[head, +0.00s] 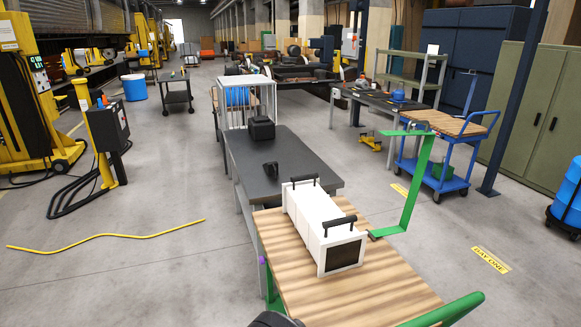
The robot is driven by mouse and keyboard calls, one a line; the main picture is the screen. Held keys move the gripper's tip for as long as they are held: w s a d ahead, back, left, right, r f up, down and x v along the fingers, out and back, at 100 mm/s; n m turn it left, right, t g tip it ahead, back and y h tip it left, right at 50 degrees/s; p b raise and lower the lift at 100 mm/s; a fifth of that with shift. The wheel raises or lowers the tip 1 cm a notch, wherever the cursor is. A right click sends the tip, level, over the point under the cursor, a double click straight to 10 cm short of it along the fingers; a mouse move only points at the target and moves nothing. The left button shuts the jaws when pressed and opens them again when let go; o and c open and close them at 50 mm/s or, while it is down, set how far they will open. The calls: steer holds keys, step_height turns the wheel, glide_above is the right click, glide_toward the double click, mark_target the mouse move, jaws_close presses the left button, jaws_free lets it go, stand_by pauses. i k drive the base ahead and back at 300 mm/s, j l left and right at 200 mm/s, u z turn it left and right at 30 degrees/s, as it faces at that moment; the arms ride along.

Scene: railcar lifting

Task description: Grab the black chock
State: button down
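Nothing touches the small piece. My gripper is not clearly seen; only a dark rounded shape, perhaps part of my arm, shows at the bottom edge.
A wood-topped green cart (300,280) stands in front of the table, bearing a white box with black handles (324,227). A wire cage (248,100) stands behind. A yellow hose (105,236) lies on the left floor. A blue trolley (440,175) stands right. Floor left of the table is mostly clear.

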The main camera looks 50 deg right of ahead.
mark_target(271, 168)
steer(key=z, duration=1.5)
steer(key=i+j+u, duration=0.1)
steer(key=j+u, duration=0.2)
steer(key=i+j+u, duration=0.1)
steer(key=j+u, duration=0.25)
steer(key=j, duration=0.15)
steer(key=i+j+u, duration=0.15)
steer(key=j+u, duration=0.15)
steer(key=i+j, duration=0.2)
steer(key=i, duration=0.3)
steer(key=i+j+z, duration=0.1)
steer(key=i+j, duration=0.15)
steer(key=i, duration=0.3)
steer(key=i+l+z, duration=0.1)
steer(key=i+z, duration=0.25)
steer(key=i, duration=0.2)
steer(key=i+z, duration=0.3)
steer(key=i, duration=0.25)
steer(key=i+j+z, duration=0.35)
steer(key=i, duration=0.15)
steer(key=i+l+z, duration=0.2)
steer(key=i+z, duration=0.6)
steer(key=i, duration=0.2)
steer(key=i+l, duration=0.15)
